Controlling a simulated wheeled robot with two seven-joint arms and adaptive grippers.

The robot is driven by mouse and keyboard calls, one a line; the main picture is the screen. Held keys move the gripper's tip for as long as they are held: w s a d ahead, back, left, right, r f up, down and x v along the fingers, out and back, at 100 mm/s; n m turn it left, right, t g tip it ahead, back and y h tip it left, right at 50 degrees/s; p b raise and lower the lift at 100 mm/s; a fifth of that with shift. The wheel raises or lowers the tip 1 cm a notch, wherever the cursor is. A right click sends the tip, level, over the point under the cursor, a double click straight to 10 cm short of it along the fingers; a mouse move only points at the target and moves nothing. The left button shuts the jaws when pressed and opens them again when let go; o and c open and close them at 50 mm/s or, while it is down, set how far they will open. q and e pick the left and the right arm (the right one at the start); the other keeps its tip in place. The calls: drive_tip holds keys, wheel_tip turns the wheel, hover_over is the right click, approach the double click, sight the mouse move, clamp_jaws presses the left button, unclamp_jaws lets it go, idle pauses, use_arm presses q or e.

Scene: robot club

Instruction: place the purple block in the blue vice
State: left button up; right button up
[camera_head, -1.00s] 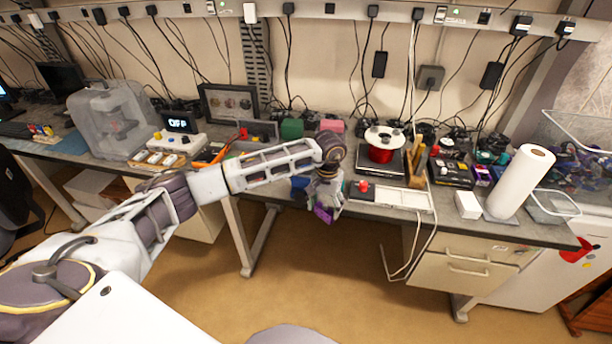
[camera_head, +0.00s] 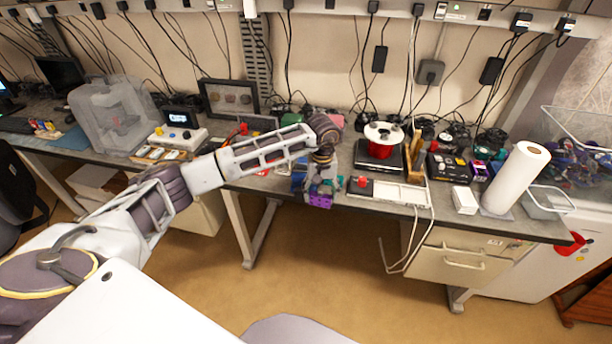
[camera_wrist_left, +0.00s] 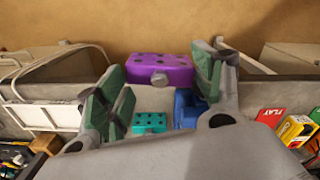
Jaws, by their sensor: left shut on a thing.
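The purple block (camera_head: 320,200) has dark holes and a grey knob on its side. It sits at the fingertips of my left gripper (camera_head: 321,188), near the table's front edge. In the wrist view, the blue vice (camera_wrist_left: 187,108) shows below the block, near the right finger. I cannot tell whether block and vice touch. My right gripper is out of view.
A teal block with holes (camera_wrist_left: 150,122) lies near the vice. A paper roll (camera_head: 517,178) stands farther right. The floor before the table is open.

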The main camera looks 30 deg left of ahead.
sight(312, 194)
use_arm(q)
drive_tip(key=n, duration=0.2)
drive_tip(key=a+r+n, duration=0.1)
drive_tip(key=n, duration=0.2)
drive_tip(key=shift+s+a+r, duration=0.15)
drive_tip(key=shift+s+a, duration=0.05)
drive_tip(key=n, duration=0.2)
drive_tip(key=a+r+n, duration=0.1)
drive_tip(key=n, duration=0.1)
drive_tip(key=shift+s+a+r+n, duration=0.1)
drive_tip(key=shift+s+a+n, duration=0.05)
drive_tip(key=shift+n, duration=0.15)
drive_tip(key=s+a+r+n, duration=0.1)
drive_tip(key=a+r+n, duration=0.2)
drive_tip(key=n, duration=1)
drive_tip(key=s+a+r+n, duration=0.2)
drive_tip(key=a+r+n, duration=0.2)
drive_tip(key=n, duration=1)
drive_tip(key=shift+a+r, duration=0.15)
drive_tip(key=shift+a, duration=0.3)
drive_tip(key=shift+a+r+n, duration=0.1)
drive_tip(key=shift+n, duration=0.3)
